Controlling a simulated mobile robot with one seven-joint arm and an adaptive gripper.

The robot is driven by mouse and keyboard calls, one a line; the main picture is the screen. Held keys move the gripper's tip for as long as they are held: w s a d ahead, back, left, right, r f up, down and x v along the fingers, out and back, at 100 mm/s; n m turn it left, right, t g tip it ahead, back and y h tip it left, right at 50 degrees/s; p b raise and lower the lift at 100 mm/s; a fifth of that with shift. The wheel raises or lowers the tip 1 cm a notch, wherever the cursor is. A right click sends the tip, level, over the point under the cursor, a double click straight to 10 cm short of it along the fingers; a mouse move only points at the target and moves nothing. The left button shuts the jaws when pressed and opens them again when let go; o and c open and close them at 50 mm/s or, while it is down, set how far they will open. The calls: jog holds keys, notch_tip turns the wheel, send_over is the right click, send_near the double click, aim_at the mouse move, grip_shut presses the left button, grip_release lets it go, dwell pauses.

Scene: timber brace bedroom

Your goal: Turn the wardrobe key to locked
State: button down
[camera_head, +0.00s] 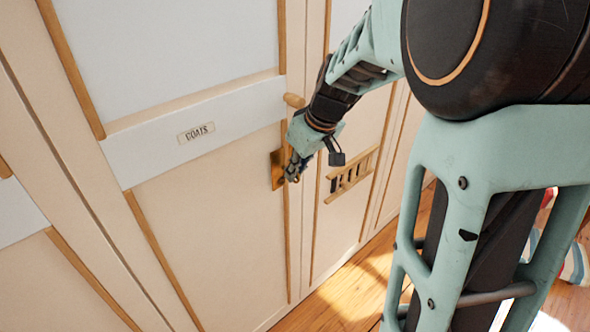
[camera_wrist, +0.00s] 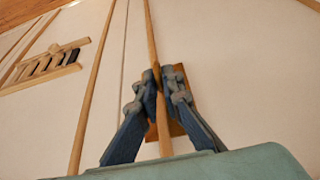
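The pale wardrobe door (camera_head: 215,210) has a white band with a COATS label (camera_head: 196,133). A brass-brown lock plate (camera_head: 276,170) sits at its right edge. My gripper (camera_head: 291,176) is at this plate, its fingers reaching to its front. In the wrist view, the fingertips (camera_wrist: 163,76) are close together, with a narrow gap in front of the timber strip, and the plate (camera_wrist: 183,128) shows partly behind the right finger. The key cannot be made out; the fingers may hide it, and I cannot tell whether they hold it or how it is turned.
A wooden knob (camera_head: 294,100) sticks out above the lock plate, close to my wrist. A slatted wooden rack (camera_head: 352,174) with dark gaps is on the door to the right; it also shows in the wrist view (camera_wrist: 44,66). The wooden floor (camera_head: 345,300) below is clear.

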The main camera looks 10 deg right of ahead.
dwell(0.4)
jog(key=shift+w+d+f+m+g+y+p, duration=0.25)
jog(key=shift+m+g+y, duration=0.65)
jog(key=shift+y, duration=1.65)
jog(key=shift+w+d+f+m+g+y+p, duration=0.1)
jog(key=shift+d+f+m+g+y+p, duration=0.35)
jog(key=shift+g+y, duration=1.45)
jog(key=shift+w+d+f+m+g+y+p, duration=0.25)
jog(key=shift+m+y, duration=0.6)
jog(key=shift+y, duration=2.4)
jog(key=shift+s+a+r, duration=0.1)
jog(key=shift+s+a, duration=0.05)
jog(key=shift+a, duration=0.05)
jog(key=c, duration=2.2)
grip_release()
jog(key=shift+g, duration=0.25)
jog(key=shift+o, duration=0.2)
